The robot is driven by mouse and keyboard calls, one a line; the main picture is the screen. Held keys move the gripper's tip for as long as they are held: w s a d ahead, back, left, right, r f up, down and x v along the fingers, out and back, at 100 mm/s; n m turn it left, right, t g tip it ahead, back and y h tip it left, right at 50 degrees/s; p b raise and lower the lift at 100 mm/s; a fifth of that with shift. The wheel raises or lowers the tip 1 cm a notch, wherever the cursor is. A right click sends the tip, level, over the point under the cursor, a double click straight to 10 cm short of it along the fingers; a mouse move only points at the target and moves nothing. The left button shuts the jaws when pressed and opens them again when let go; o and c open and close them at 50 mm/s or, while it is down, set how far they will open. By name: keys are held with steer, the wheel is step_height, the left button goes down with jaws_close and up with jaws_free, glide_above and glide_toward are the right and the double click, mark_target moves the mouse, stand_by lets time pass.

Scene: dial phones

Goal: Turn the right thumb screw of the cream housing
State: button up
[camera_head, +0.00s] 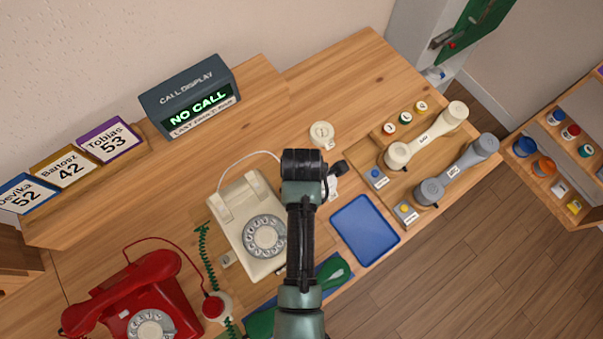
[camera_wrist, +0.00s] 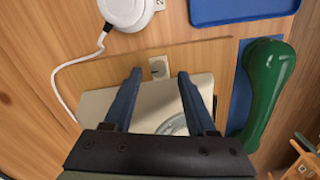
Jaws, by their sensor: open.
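The cream housing (camera_head: 240,207) is a dial phone body without its handset, with a round dial (camera_head: 263,236) on its front. A small tab with a knob (camera_head: 228,259) sits at its left side. The right thumb screw (camera_wrist: 158,67) shows in the wrist view as a small pale round knob on a square tab at the housing's right edge; my arm hides it in the head view. My gripper (camera_wrist: 159,74) is open, with its two blue fingers apart over the housing (camera_wrist: 150,103). The screw appears between the fingertips, with no visible contact; the height gap is unclear.
A blue tray (camera_head: 365,230) lies right of the housing. A green handset (camera_wrist: 264,88) lies near its lower right. A white disc (camera_head: 321,134) with a cord sits above. The red phone (camera_head: 135,300) stands at lower left, and cream and grey handsets (camera_head: 425,138) at right.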

steer(key=shift+w+f, duration=0.1)
steer(key=shift+f, duration=1.05)
jaws_close()
